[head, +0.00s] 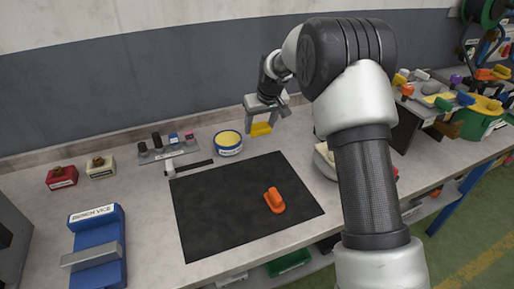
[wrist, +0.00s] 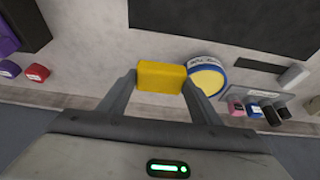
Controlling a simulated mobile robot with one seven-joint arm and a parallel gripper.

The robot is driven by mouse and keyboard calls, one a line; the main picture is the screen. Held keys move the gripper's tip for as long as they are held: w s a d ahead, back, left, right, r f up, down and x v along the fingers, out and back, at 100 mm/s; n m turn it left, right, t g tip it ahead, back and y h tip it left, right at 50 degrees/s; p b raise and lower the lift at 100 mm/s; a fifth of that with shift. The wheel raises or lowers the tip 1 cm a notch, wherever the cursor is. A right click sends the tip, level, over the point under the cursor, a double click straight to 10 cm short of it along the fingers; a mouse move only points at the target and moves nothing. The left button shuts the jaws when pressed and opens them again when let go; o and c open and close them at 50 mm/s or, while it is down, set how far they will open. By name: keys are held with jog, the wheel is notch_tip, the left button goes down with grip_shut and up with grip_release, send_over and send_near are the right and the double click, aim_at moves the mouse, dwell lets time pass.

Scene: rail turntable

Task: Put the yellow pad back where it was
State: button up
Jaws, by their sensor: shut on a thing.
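My gripper (head: 262,124) is shut on the yellow pad (head: 261,129) and holds it above the back of the workbench, right of a round blue-and-white tin with a yellow top (head: 228,143). In the wrist view the yellow pad (wrist: 161,76) is a plain block held between the two fingertips, and the tin (wrist: 207,80) shows close beside it. The pad's former place is not marked in these frames.
A black mat (head: 235,210) with an orange object (head: 274,200) covers the bench middle. A hammer (head: 188,169) and a rack of small items (head: 167,148) lie behind it. A blue bench vice (head: 97,240) stands front left. Crowded items stand at right.

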aim_at(258, 149)
notch_tip(258, 149, down, 8)
dwell(0.4)
jog(key=shift+f, duration=0.15)
jog(key=o, duration=1)
jog(key=shift+o, duration=0.2)
